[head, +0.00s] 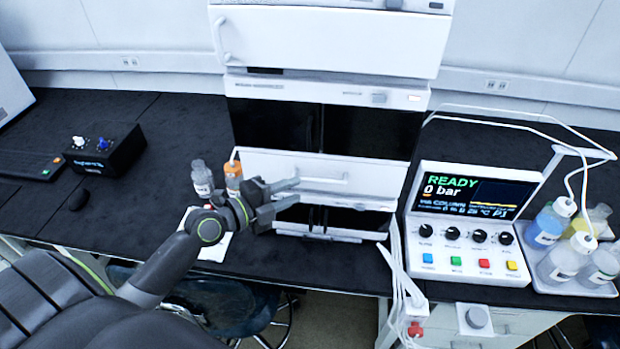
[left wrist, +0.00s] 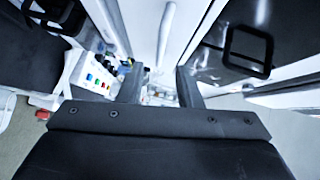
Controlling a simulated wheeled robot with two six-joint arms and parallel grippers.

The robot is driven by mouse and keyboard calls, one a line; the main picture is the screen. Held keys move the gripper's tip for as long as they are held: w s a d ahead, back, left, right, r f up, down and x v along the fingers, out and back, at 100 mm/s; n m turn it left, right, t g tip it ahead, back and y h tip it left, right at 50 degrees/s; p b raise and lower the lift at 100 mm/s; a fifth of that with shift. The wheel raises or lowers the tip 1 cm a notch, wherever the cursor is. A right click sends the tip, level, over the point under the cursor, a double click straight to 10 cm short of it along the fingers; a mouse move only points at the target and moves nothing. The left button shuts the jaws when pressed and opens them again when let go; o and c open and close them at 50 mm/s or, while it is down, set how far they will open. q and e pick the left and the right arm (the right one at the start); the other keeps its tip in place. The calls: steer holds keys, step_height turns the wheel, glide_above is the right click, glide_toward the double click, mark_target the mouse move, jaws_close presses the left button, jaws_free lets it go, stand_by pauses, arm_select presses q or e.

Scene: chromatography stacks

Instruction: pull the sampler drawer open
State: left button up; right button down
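The instrument stack stands on the dark bench. Its white drawer front (head: 262,165), below the black doors, carries a horizontal bar handle (head: 325,179). I take this as the sampler drawer; it looks closed. My left gripper (head: 291,191) is in front of the drawer's lower left part, its fingertips near the handle's left end. In the left wrist view its two fingers (left wrist: 160,88) are spread with a gap between them. A pale bar, probably the handle (left wrist: 166,32), lies beyond the gap; contact cannot be told. My right gripper is not in view.
A bottle with an orange cap (head: 233,178) and a clear bottle (head: 202,178) stand close to my left gripper. A control console (head: 470,222) reading READY, 0 bar is right of the stack. Solvent bottles (head: 563,262) stand in a tray at far right. White cables hang between stack and console.

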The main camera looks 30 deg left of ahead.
mark_target(316, 180)
arm_select(q)
steer(key=p+x, duration=0.1)
steer(key=x, duration=0.4)
steer(key=shift+r+p, duration=0.1)
steer(key=shift+p, duration=0.25)
steer(key=shift+w+d+f, duration=0.2)
steer(key=shift+w, duration=0.2)
jaws_close()
